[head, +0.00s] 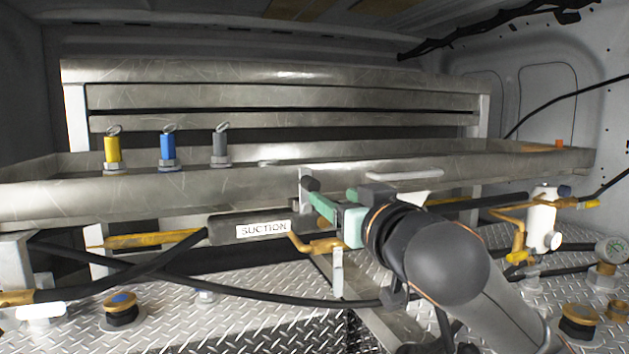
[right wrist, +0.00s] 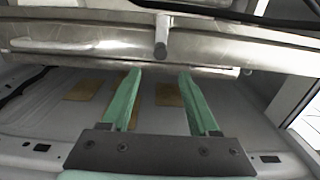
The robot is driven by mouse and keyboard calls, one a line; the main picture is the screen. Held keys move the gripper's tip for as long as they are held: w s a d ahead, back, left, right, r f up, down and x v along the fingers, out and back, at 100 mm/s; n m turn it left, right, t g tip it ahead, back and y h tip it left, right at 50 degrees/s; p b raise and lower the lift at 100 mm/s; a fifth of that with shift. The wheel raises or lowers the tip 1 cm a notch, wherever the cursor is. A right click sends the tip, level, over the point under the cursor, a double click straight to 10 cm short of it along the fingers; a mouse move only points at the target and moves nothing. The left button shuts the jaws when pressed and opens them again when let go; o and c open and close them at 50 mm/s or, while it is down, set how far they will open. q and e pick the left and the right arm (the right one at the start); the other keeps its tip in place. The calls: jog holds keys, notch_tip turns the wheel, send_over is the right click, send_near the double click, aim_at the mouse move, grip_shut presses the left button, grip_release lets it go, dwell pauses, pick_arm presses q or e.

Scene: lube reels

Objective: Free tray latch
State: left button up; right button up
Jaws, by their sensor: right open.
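The long scratched metal tray (head: 190,200) spans the head view, and its metal also shows across the top of the right wrist view (right wrist: 80,35). The tray latch appears as a small dark knob (head: 310,183) on a bracket at the tray's front edge. In the right wrist view a grey cylindrical pin (right wrist: 161,40) hangs there, lined up with the gap between my fingers. My right gripper (head: 315,203), with green fingers, is open just below and beside the knob. It also shows in the right wrist view (right wrist: 159,75), with nothing between its fingers. My left gripper is not in view.
Yellow (head: 112,149), blue (head: 167,147) and grey (head: 220,146) capped fittings stand on the tray. A dark cylinder labelled SUCTION (head: 262,230) and black hoses lie below it. A white valve (head: 541,226) and a gauge (head: 612,249) are at right.

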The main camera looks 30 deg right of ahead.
aim_at(315, 185)
jog(key=x, duration=0.9)
jog(key=shift+w+p, duration=0.25)
jog(key=shift+p, duration=0.05)
jog(key=shift+c, duration=0.2)
grip_shut()
jog(key=shift+f, duration=0.1)
dwell(0.6)
